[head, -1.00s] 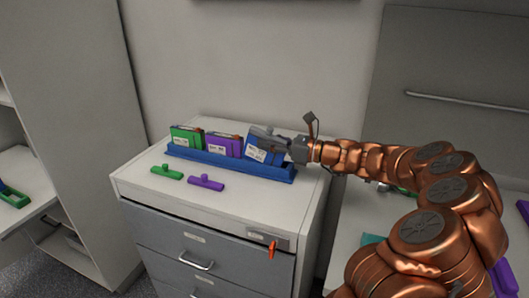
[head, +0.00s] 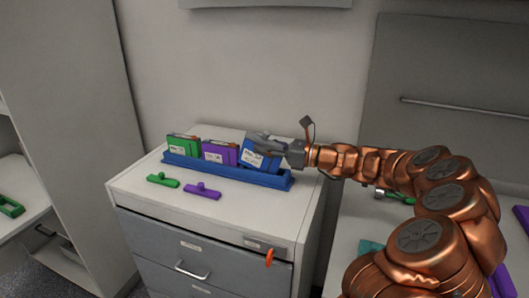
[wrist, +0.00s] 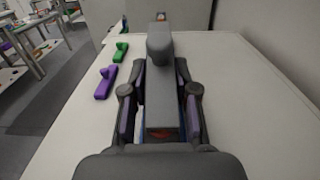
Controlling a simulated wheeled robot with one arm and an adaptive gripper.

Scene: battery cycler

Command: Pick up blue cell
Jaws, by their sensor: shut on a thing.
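The blue cell (head: 251,159) stands at the right end of a blue rack (head: 228,174) on top of a grey drawer cabinet, tilted a little. My gripper (head: 266,144) reaches in from the right and is shut on the upper part of the blue cell. In the wrist view my gripper (wrist: 160,125) has its fingers on either side of the cell, of which only a thin white and blue edge shows. The cell's lower edge looks to be in or just above the rack; I cannot tell which.
A green cell (head: 183,146) and a purple cell (head: 219,153) stand to the left in the same rack. A green handled piece (head: 162,180) and a purple one (head: 202,191) lie in front of the rack. A wall rises close behind the cabinet.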

